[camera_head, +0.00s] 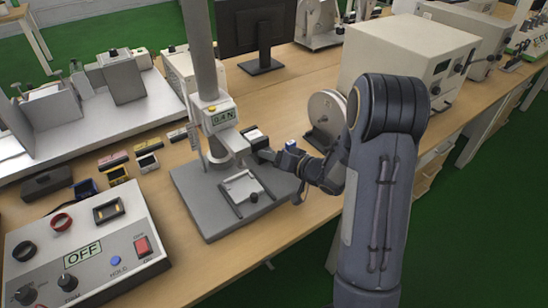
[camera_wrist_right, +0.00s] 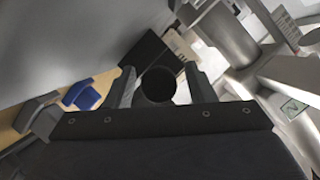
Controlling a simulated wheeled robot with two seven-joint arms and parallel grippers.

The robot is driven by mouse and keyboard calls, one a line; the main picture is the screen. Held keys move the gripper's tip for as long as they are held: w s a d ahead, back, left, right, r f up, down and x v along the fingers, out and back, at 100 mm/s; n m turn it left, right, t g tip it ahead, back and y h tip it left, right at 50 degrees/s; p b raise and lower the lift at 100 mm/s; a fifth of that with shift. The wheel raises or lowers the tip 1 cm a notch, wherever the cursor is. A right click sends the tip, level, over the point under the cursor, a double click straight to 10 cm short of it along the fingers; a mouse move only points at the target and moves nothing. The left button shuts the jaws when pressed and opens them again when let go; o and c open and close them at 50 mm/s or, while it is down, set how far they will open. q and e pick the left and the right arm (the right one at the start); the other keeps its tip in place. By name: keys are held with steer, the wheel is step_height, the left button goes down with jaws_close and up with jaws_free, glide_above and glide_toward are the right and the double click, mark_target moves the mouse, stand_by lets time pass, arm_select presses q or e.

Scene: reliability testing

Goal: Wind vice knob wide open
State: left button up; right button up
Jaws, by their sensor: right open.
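The test stand has a grey base plate (camera_head: 205,205) and a column with a head marked GAN (camera_head: 220,118). A small light vice-like fixture (camera_head: 241,187) with dark rails sits on the plate. My right gripper (camera_head: 272,156) reaches in from the right beside the stand, above the plate's right side. In the right wrist view my right gripper (camera_wrist_right: 163,88) is open, one finger on each side of a dark round knob (camera_wrist_right: 157,85) seen end-on. Gaps show between knob and fingers; contact is not clear. In the head view the knob cannot be told from the gripper. My left gripper is not in view.
A control box with an OFF display (camera_head: 83,253) stands at front left. Small dark and yellow parts (camera_head: 113,172) lie behind it. A round grey disc device (camera_head: 326,113) and a large beige instrument (camera_head: 405,52) stand behind my right arm. The bench's front edge is close.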

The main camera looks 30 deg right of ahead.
steer(key=shift+c, duration=0.4)
steer(key=c, duration=0.9)
